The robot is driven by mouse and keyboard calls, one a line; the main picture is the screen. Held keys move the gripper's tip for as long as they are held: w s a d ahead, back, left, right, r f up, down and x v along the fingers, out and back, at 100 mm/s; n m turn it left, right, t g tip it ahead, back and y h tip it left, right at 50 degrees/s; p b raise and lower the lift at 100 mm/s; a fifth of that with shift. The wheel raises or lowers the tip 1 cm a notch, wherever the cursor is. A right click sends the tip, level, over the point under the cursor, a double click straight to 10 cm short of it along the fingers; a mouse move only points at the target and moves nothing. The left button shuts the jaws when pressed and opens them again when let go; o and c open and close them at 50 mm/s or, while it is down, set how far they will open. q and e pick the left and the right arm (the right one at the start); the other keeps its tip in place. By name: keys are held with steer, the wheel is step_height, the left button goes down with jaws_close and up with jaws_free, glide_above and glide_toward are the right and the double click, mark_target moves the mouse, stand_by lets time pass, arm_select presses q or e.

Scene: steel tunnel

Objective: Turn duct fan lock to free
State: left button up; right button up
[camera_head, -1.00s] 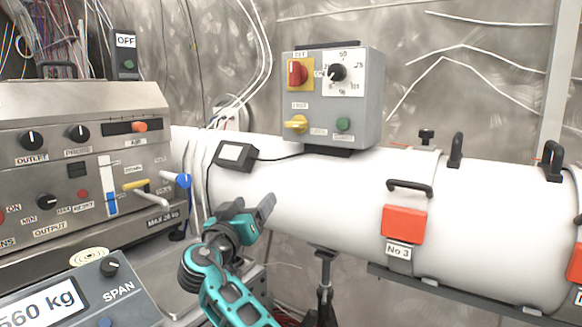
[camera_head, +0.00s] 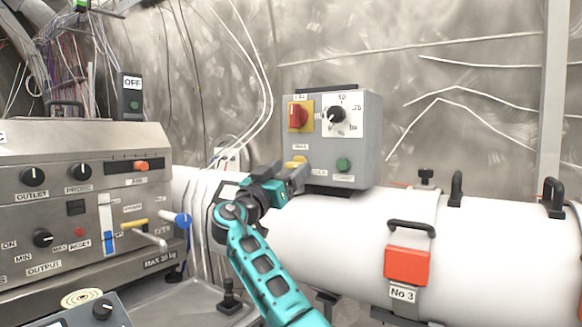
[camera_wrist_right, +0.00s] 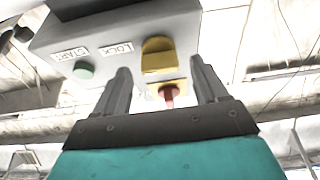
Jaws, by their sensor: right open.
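The grey control box (camera_head: 362,140) stands on the white duct. Its yellow lock knob (camera_head: 297,162) sits low on the left of its face, partly hidden by my right gripper (camera_head: 292,180) in the head view. In the right wrist view the yellow knob (camera_wrist_right: 158,55) shows between and just beyond the fingertips of my open right gripper (camera_wrist_right: 160,72), near the LOCK label (camera_wrist_right: 116,49). I see no clear contact. My left gripper is not in view.
The box also has a red switch (camera_head: 298,115) on a yellow plate, a black dial (camera_head: 337,115) and a green button (camera_head: 343,165). The white duct (camera_head: 330,230) runs below. A steel console (camera_head: 90,215) stands at the left.

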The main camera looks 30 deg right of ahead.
steer(key=shift+x, duration=0.9)
steer(key=shift+c, duration=0.2)
steer(key=c, duration=1)
